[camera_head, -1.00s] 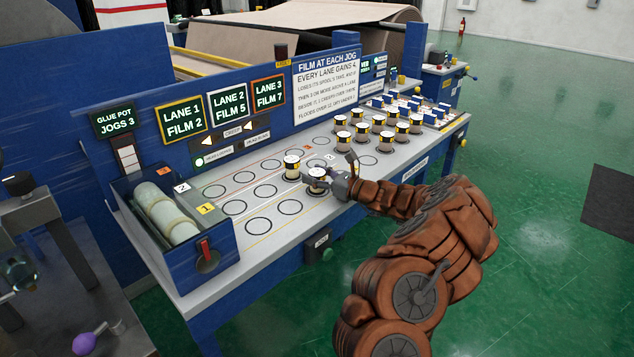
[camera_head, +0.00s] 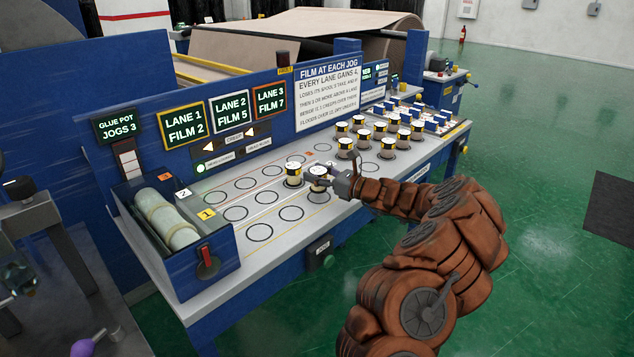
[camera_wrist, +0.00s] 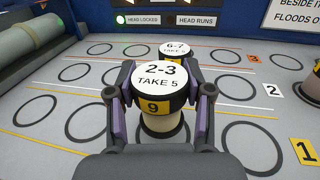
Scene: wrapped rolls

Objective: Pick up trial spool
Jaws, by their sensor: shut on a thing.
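A spool (camera_head: 318,178) with a white top, a black band and a pale body is in my gripper (camera_head: 326,180). In the wrist view this spool (camera_wrist: 158,77) reads "2-3 TAKE 5" and has a yellow 9 patch; it stands upright between the two fingers (camera_wrist: 158,100), which are shut on its sides. It looks slightly above the table. A second spool (camera_head: 294,174) stands just beyond it; in the wrist view its top (camera_wrist: 178,48) reads "6-7 TAKE 5" and is partly hidden by the held one. No label reading "trial" shows.
The pale bench top (camera_head: 215,268) has rows of printed circles, several empty, at left. More spools (camera_head: 376,131) stand to the right. A blue tray with a pale roller (camera_head: 166,222) closes off the left end. The sign panel (camera_head: 327,92) rises behind.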

